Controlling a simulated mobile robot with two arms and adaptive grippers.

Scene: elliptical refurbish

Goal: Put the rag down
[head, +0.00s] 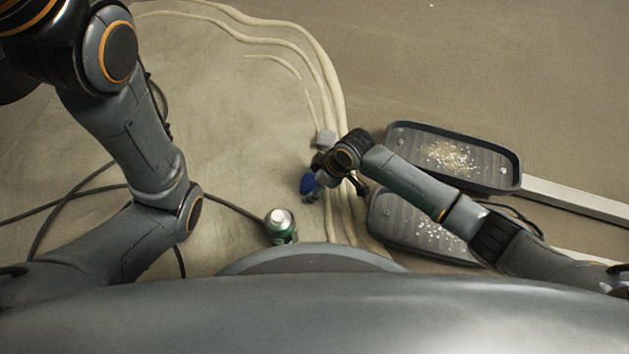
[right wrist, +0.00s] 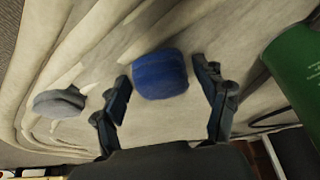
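A blue bundle (head: 308,184), which seems to be the rag, lies on the pale floor under my right gripper (head: 312,176). In the right wrist view the blue bundle (right wrist: 160,74) sits between the two spread fingertips of my right gripper (right wrist: 162,78), with a gap showing on each side. The right gripper looks open and is not closed on it. Whether the bundle touches the floor is hard to tell. My left arm is bent at the left of the head view, and its gripper is out of view.
A small grey block (head: 325,138) lies behind the gripper.

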